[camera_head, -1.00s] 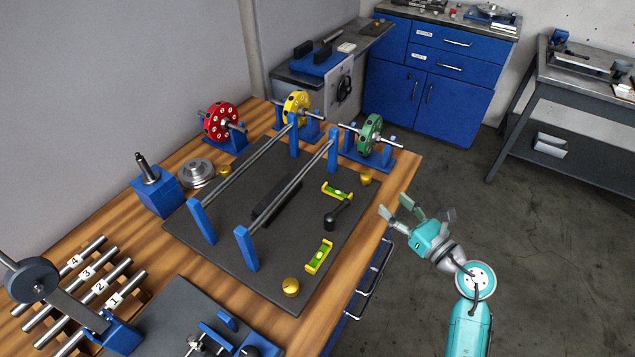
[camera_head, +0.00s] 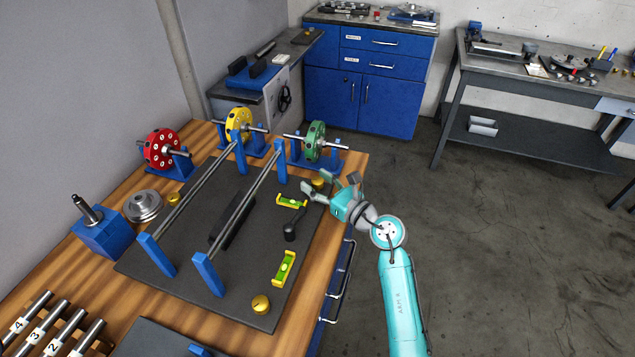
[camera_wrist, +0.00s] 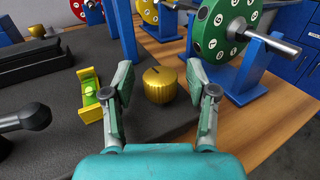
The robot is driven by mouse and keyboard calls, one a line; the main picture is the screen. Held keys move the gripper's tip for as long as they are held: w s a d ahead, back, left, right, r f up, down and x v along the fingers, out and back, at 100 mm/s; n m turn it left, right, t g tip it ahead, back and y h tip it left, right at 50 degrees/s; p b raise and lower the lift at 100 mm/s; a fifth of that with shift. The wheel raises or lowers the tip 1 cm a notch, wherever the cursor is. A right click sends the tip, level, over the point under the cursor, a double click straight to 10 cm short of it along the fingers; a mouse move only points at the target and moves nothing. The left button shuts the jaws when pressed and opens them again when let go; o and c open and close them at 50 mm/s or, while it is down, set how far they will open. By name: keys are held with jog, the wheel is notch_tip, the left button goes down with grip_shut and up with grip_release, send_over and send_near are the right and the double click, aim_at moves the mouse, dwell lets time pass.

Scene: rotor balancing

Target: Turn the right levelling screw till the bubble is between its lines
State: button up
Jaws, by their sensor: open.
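A round brass levelling screw (camera_head: 319,183) stands at the far right corner of the dark base plate (camera_head: 150,262). My gripper (camera_head: 321,188) is open beside it. In the wrist view the ribbed screw (camera_wrist: 160,86) with a dark line on top shows between and just beyond the open fingers, apart from them. A yellow-green level (camera_head: 291,201) lies near this screw and also shows left of the fingers in the wrist view (camera_wrist: 90,92); its bubble is too small to place between lines. A second level (camera_head: 284,268) lies nearer, by another brass screw (camera_head: 261,304).
A black-knobbed lever (camera_head: 291,230) stands between the levels. Blue posts with rails (camera_head: 232,215) rise on the plate. The green rotor (camera_head: 315,142) on its blue stand is close behind the screw. Open floor lies to the right of the wooden bench.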

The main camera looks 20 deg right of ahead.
grip_shut()
jog(key=shift+d+n+g+y, duration=0.1)
jog(key=shift+n+g+y, duration=0.2)
jog(key=shift+n+y, duration=0.15)
jog(key=n+g+y, duration=0.1)
jog(key=n+y, duration=0.1)
jog(key=shift+w+g+y, duration=0.1)
jog(key=shift+g+y, duration=0.25)
jog(key=shift+g, duration=0.05)
jog(key=shift+n+g+y, duration=1.95)
jog(key=shift+g+y, duration=0.05)
jog(key=shift+g, duration=0.7)
